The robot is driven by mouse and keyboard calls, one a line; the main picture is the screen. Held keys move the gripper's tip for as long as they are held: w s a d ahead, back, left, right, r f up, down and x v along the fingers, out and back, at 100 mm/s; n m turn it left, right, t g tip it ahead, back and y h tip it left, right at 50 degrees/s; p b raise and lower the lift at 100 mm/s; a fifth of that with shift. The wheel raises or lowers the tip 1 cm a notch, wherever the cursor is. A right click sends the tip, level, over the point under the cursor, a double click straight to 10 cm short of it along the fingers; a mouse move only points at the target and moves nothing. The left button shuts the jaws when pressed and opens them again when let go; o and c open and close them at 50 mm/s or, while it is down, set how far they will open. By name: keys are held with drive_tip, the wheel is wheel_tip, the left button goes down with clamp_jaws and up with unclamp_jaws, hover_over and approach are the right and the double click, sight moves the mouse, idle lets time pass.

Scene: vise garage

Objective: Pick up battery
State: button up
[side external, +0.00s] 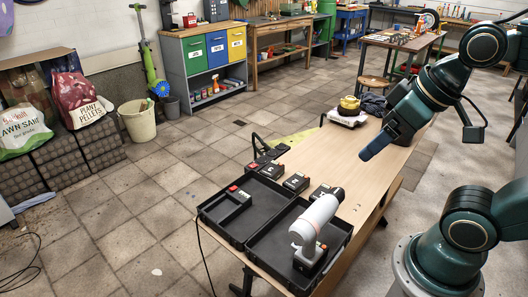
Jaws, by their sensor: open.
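Several black battery packs with white markings stand on the wooden table at the back edge of the black trays. One battery (296,183) is near the middle of that row and another battery (322,192) is right of it, partly hidden by a tool. A further black block with a red part (236,195) lies in the left tray. My gripper (367,153) is open, above the table and up and right of the batteries, apart from them. Its fingers point down and left and overlap in this view. I see nothing held in it.
The left black tray (211,219) and right black tray (262,252) sit at the table's near end. A white and black power tool (316,220) stands in the right tray. A yellow object (349,104) sits at the far end. The middle of the wooden table (345,165) is clear.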

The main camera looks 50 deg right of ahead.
drive_tip(key=n+g+h, duration=0.2)
drive_tip(key=n+g, duration=0.3)
drive_tip(key=n, duration=1.4)
hover_over(272, 168)
drive_tip(key=a, duration=0.2)
wheel_tip(272, 168, down, 27)
drive_tip(key=shift+s+f, duration=0.1)
drive_tip(key=shift+f, duration=0.1)
drive_tip(key=shift+d+f, duration=0.2)
drive_tip(key=shift+f, duration=1.15)
drive_tip(key=shift+d+f, duration=0.25)
drive_tip(key=shift+f, duration=1.15)
drive_tip(key=shift+d+f, duration=0.2)
drive_tip(key=shift+f, duration=1.15)
